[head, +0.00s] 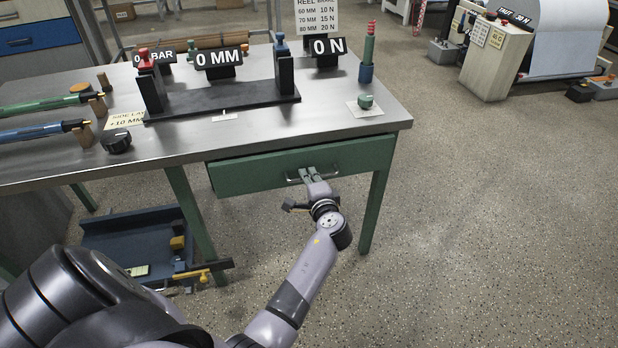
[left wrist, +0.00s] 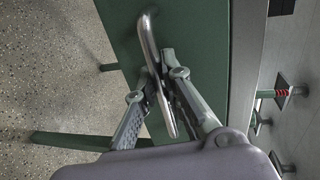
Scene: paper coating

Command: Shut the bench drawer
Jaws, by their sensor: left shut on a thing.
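The green bench drawer (head: 250,173) sits under the right part of the metal-topped bench (head: 185,150). Its front looks close under the bench top edge; I cannot tell whether a small gap is left. My left gripper (head: 311,174) is at the drawer front, shut on the metal bar handle (head: 292,181). In the left wrist view the handle (left wrist: 149,42) runs between the two fingers of the gripper (left wrist: 155,75), with the green drawer front (left wrist: 205,50) behind it. The drawer's inside is hidden. My right gripper is not in view.
A blue tray (head: 130,228) lies below, left of the drawer. The floor (head: 480,220) at right is clear.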

